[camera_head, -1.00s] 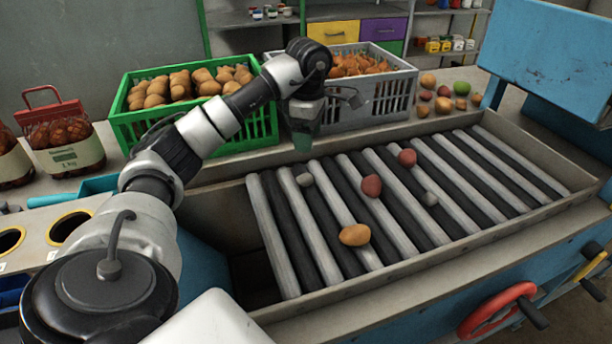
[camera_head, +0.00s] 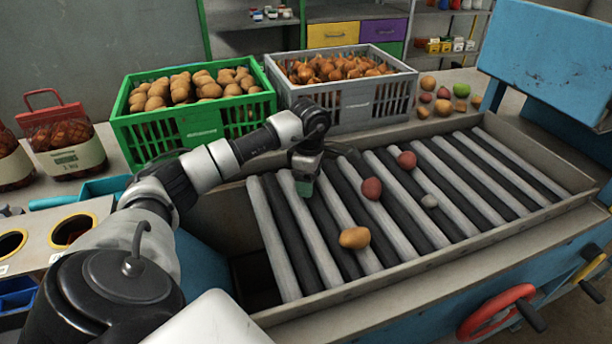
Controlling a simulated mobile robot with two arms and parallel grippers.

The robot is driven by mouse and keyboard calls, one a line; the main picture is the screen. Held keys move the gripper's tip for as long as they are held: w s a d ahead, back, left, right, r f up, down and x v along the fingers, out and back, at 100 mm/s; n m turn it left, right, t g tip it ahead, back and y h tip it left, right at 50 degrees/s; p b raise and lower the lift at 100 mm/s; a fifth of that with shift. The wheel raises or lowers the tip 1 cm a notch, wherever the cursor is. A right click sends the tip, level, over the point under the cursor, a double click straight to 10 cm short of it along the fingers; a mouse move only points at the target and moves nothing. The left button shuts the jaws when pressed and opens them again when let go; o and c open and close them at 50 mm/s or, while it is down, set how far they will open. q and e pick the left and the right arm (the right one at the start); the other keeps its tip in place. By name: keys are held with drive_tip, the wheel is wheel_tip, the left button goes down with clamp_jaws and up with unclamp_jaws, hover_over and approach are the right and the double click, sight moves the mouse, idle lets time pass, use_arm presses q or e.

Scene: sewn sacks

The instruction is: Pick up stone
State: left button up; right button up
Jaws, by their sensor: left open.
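A small grey stone (camera_head: 429,201) lies on the roller conveyor (camera_head: 285,240), right of the middle. My left gripper (camera_head: 304,188) is open and points down, low over the rollers at the conveyor's far left part. It covers the spot where another small grey stone lay, and that stone is hidden now. I cannot tell whether the stone is between the fingers. My right gripper is not in view.
A brown potato (camera_head: 354,238) and two reddish ones (camera_head: 371,188) (camera_head: 407,160) lie on the rollers. A green crate (camera_head: 190,130) of potatoes and a grey crate (camera_head: 350,105) of onions stand behind. A blue machine part (camera_head: 550,60) rises at right.

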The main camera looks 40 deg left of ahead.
use_arm(q)
drive_tip(key=c, duration=1)
drive_tip(key=shift+r, duration=0.15)
